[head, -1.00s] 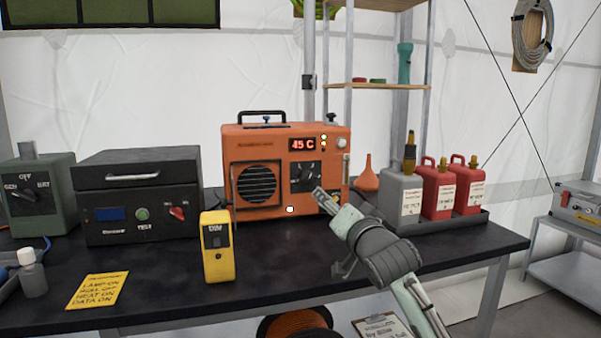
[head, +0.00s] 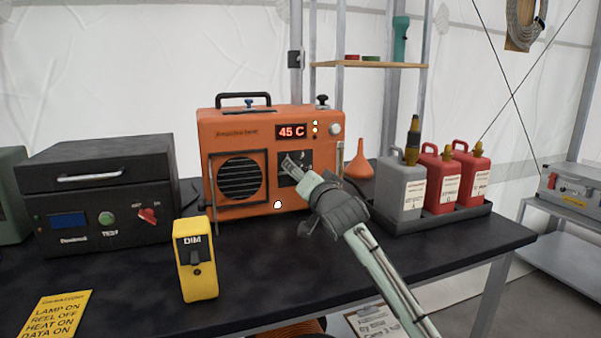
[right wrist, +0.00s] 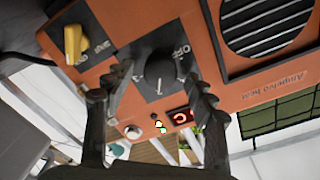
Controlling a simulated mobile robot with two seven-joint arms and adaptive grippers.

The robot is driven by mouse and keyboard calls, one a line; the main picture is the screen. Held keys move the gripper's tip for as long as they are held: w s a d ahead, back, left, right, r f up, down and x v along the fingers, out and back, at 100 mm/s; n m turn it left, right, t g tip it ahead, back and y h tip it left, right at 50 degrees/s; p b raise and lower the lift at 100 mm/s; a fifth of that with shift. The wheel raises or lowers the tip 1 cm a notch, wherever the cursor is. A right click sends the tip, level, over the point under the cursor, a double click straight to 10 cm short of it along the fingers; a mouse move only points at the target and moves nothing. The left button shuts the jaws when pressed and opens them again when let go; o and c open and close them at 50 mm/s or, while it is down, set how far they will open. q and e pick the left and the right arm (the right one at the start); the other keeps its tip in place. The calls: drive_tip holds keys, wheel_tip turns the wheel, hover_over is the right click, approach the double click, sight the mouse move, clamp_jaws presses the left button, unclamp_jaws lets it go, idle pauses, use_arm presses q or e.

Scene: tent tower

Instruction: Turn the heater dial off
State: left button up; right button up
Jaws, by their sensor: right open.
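The orange heater (head: 222,133) stands on the black table, its red display (head: 292,131) reading 45 C. In the head view my right gripper (head: 290,162) is in front of the heater's dark dial panel and covers most of the dial. In the right wrist view the heater front (right wrist: 195,40) appears upside down, and the dark round dial (right wrist: 161,72) with a light pointer line sits between the two open fingers of my right gripper (right wrist: 150,95). Lettering, partly hidden, is beside the dial. I cannot tell whether a finger touches it. My left gripper is out of view.
A yellow knob (right wrist: 74,44) is near the dial. A yellow DIM box (head: 196,262) stands in front of the heater. A black box (head: 100,190) is at left. An orange funnel (head: 358,165) and a tray (head: 440,222) of grey and red canisters are at right.

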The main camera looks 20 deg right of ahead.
drive_tip(key=shift+w, duration=0.25)
drive_tip(key=c, duration=1.2)
drive_tip(key=shift+o, duration=0.2)
drive_tip(key=shift+n, duration=0.4)
drive_tip(key=shift+f+n+y, duration=0.1)
drive_tip(key=shift+n+y, duration=0.4)
drive_tip(key=shift+n, duration=11.3)
